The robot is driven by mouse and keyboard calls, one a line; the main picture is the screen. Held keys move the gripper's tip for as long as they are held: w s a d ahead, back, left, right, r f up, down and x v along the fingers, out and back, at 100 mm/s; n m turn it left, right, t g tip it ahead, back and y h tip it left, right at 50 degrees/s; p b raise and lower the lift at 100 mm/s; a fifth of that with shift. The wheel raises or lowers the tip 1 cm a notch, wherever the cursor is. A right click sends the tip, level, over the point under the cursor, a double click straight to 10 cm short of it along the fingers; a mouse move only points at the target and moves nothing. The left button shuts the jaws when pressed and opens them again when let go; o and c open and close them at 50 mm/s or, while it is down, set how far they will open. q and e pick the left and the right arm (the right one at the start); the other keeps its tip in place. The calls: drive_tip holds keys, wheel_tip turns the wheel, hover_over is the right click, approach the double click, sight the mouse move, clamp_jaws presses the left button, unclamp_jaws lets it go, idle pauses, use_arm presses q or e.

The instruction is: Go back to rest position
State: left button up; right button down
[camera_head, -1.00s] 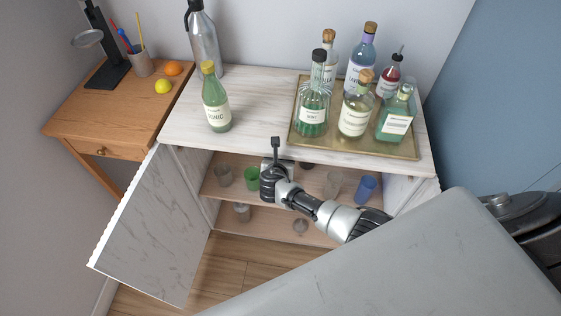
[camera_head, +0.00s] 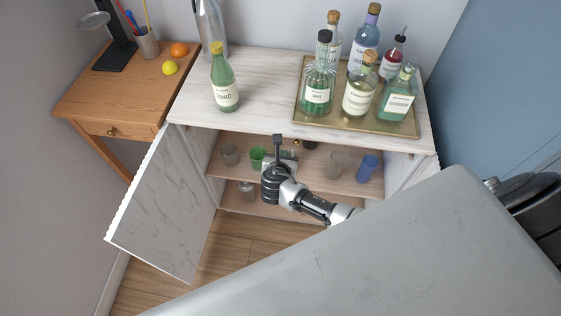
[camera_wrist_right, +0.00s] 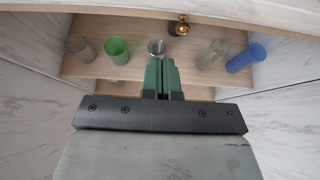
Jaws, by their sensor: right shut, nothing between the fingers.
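My right gripper (camera_head: 278,142) is in front of the open cabinet, at the level of its upper part, with the shelf of glasses behind it. In the right wrist view my right gripper (camera_wrist_right: 162,66) has its green fingers together with nothing between them. It points toward the cabinet shelf (camera_wrist_right: 135,63) and hides part of it. I cannot tell the exact gap between fingertips and shelf. My left gripper is in neither view.
The cabinet door (camera_head: 160,205) stands open at the left. A green tonic bottle (camera_head: 224,88) and a brass tray (camera_head: 345,123) of several bottles stand on the cabinet top (camera_head: 262,82). A blue cup (camera_head: 367,168) and green cup (camera_head: 257,158) stand on the shelf. A wooden desk (camera_head: 120,92) is at left.

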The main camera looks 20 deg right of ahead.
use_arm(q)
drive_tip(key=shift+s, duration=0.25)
use_arm(e)
drive_tip(key=v, duration=0.4)
drive_tip(key=shift+a, duration=0.1)
drive_tip(key=s+d+f+m+g+y+b, duration=0.1)
drive_tip(key=s+f+m+g+y, duration=0.15)
drive_tip(key=s+f+m, duration=0.5)
drive_tip(key=s+d+f+m+g+y+b, duration=0.1)
drive_tip(key=s+f+m+g, duration=0.2)
drive_tip(key=s+f, duration=0.9)
use_arm(q)
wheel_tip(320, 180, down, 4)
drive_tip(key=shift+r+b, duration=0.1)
drive_tip(key=shift+b, duration=0.8)
use_arm(e)
drive_tip(key=s+f+m+g+y, duration=0.1)
drive_tip(key=s+f+m, duration=0.6)
drive_tip(key=s, duration=0.4)
drive_tip(key=s+f+m+g+y, duration=0.2)
drive_tip(key=s+f+m, duration=0.5)
drive_tip(key=s+m, duration=0.2)
drive_tip(key=shift+s+d, duration=0.2)
drive_tip(key=shift+s, duration=0.9)
